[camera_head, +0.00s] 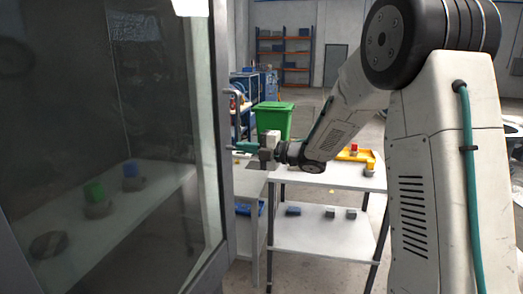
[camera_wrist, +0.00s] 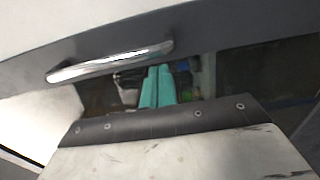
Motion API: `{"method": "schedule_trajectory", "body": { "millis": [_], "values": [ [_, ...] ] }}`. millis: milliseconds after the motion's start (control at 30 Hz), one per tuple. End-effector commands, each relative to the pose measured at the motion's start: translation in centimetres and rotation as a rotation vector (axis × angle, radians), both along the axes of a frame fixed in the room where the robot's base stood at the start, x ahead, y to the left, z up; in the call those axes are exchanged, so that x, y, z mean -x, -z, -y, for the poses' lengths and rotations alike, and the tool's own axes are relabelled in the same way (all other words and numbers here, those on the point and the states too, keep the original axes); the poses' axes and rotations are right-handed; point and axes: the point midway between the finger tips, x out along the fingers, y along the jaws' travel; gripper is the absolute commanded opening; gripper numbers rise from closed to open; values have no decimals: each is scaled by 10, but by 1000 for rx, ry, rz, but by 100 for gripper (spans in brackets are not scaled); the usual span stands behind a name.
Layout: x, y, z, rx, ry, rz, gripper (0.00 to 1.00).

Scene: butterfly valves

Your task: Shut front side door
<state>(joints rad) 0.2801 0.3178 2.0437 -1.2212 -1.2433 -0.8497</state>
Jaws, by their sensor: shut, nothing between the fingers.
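The door (camera_head: 120,130) is a large dark-framed glass panel filling the left of the head view. Its frame edge (camera_head: 221,130) stands just left of my gripper (camera_head: 240,147). In the wrist view a chrome bar handle (camera_wrist: 110,62) is fixed on a dark grey frame strip. The fingers are together and hold nothing. I cannot tell whether they touch the door. How far the door is open cannot be told.
Behind the glass is a white shelf (camera_head: 120,215) with green and blue blocks on grey bases. A white two-level table (camera_head: 325,225) holds a yellow tray (camera_head: 358,156) and small blocks. A green bin (camera_head: 273,119) stands behind my gripper. Shelving (camera_head: 284,55) is farther back.

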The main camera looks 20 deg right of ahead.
Motion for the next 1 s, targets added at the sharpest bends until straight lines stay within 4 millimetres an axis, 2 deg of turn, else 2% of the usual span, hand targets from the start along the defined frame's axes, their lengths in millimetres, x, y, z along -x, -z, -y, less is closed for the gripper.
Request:
{"method": "schedule_trajectory", "body": {
  "millis": [100,300,767,867,1000],
  "values": [
    [-15,0,-17,0,-3,0,0],
    [-29,0,-32,-1,-1,1,0],
    [-33,0,-35,-1,1,-1,0],
    [-42,0,-45,-1,-2,0,0],
    [-66,1,-70,-1,-3,-1,0]
  ]
}}
